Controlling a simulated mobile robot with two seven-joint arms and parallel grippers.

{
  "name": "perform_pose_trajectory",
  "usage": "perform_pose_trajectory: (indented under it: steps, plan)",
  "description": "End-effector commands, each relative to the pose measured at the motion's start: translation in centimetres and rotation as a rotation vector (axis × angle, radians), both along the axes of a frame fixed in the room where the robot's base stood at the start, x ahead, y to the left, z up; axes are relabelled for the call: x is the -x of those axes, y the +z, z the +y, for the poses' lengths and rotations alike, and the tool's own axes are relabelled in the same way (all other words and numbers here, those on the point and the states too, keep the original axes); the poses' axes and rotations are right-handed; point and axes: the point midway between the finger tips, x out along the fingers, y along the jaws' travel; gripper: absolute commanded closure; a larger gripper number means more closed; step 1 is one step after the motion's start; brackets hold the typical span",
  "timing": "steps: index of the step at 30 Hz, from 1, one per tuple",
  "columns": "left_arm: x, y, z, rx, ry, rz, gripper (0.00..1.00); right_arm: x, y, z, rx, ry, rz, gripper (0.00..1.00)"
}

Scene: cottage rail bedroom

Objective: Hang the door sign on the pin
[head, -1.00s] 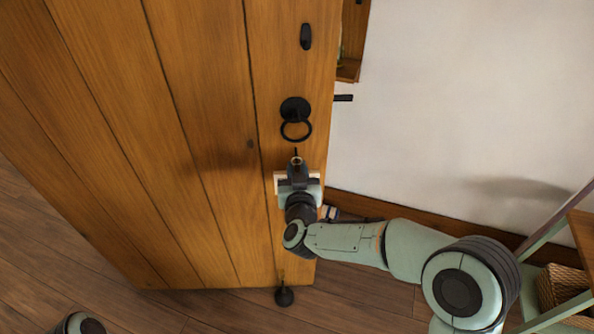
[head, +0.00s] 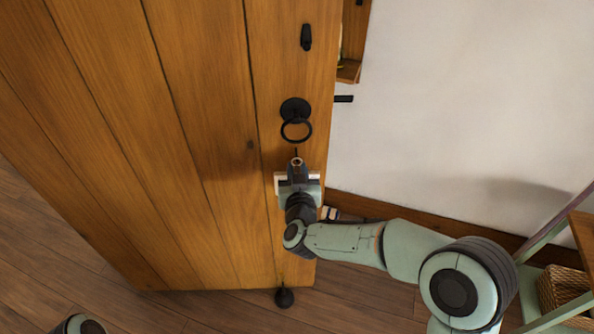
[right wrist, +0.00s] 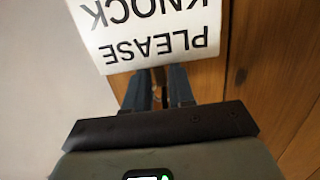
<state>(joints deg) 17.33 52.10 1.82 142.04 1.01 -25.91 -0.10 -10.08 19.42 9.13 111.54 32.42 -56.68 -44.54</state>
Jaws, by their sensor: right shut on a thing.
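My right gripper (head: 297,168) is shut on the door sign and holds it close to the face of the wooden door (head: 205,120), below the black ring handle. In the head view only pale edges of the sign (head: 278,184) show around the gripper. In the right wrist view the white sign (right wrist: 150,35) reads "PLEASE KNOCK" upside down, above the gripper fingers (right wrist: 158,88). A thin dark upright piece shows just above the gripper; I cannot tell whether it is the pin. I cannot tell whether the sign touches the door. My left gripper is not in view.
The black ring handle (head: 296,120) is just above my right gripper, with a black latch piece (head: 306,37) higher up. A black doorstop (head: 284,297) is at the door's foot. A pale wall (head: 460,90) and a shelf with a wicker basket (head: 562,290) are to the right.

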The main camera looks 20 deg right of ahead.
Motion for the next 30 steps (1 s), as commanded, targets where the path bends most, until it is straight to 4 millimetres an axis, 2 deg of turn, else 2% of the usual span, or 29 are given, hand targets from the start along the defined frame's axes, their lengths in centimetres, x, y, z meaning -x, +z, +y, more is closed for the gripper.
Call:
perform_pose_trajectory:
  steps: [18, 30]
  plan:
    - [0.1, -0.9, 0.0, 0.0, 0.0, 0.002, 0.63, 0.1, -2.0, 0.0, -0.001, 0.001, 0.017, 1.0]
    - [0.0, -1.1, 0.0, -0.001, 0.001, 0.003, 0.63, 0.1, -2.2, -0.3, 0.001, -0.004, 0.021, 1.0]
